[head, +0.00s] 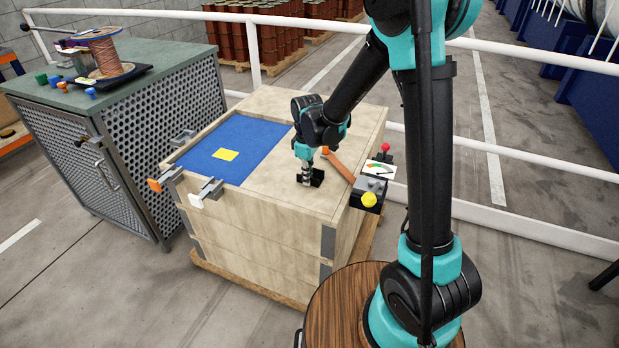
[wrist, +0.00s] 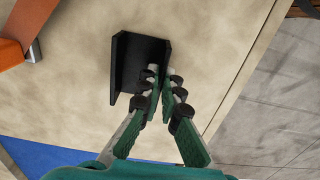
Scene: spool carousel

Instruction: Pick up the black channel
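The black channel (head: 318,178) sits on the bare wooden top of the crate, right of the blue mat. In the wrist view the channel (wrist: 137,66) is a short U-shaped piece with its open side facing up and a wall on each side. My gripper (head: 306,179) points down at it from above. In the wrist view the fingertips of my gripper (wrist: 163,76) stand close together on either side of the channel's right-hand wall and appear shut on it. The fingers hide part of that wall. The channel appears to rest on the crate top.
The wooden crate (head: 270,228) carries a blue mat (head: 205,160) with a yellow square (head: 225,155). An orange bar (head: 339,167) and a box with a yellow knob (head: 369,199) lie close to my gripper's right. Clamps line the crate's left edge. A white rail (head: 480,147) runs behind.

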